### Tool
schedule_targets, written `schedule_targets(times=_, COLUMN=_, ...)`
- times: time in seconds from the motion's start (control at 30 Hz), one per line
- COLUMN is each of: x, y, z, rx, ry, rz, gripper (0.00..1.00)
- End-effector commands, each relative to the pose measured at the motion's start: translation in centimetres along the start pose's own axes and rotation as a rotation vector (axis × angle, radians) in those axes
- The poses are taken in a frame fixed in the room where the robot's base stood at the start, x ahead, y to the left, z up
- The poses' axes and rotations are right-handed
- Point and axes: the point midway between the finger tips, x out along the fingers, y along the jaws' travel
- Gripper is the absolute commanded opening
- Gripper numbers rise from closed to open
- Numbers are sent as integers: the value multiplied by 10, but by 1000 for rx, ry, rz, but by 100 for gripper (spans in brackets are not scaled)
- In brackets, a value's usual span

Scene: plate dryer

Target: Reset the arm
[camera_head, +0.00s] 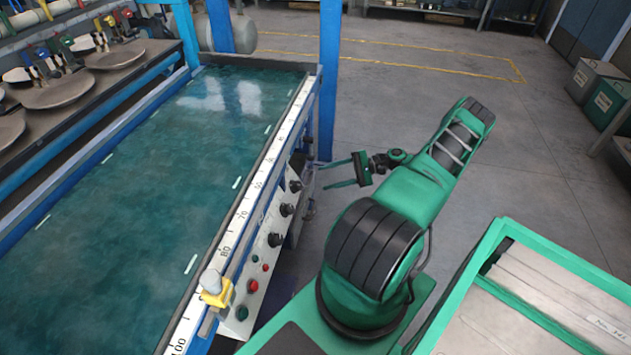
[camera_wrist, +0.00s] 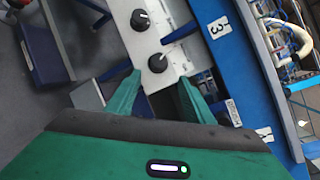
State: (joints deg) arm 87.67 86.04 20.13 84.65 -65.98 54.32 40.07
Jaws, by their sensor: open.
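My arm is green and black and is folded at the right of the conveyor in the head view. My gripper (camera_head: 340,172) points left, toward the side of the conveyor frame. Its two green fingers are apart with nothing between them. In the wrist view my gripper (camera_wrist: 158,92) also shows open and empty. Past the fingertips is the light control panel (camera_wrist: 155,50) with black knobs. I cannot tell the exact gap between the fingertips and the panel.
The green conveyor belt (camera_head: 150,150) runs along the left, with a blue post (camera_head: 329,80) beside it. A yellow-and-grey part (camera_head: 214,288) sits on the ruler edge. A green-rimmed tray (camera_head: 490,240) stands at lower right. Grey floor (camera_head: 400,90) behind the arm is clear.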

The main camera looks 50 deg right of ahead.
Motion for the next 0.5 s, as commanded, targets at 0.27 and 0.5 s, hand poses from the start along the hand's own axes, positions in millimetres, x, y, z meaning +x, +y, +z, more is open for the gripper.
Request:
schedule_targets(times=0.27, x=-18, y=-1, z=0, rx=-1, ry=0, rz=-1, gripper=48)
schedule_targets(times=0.5, x=-18, y=0, z=0, rx=-1, ry=0, rz=0, gripper=48)
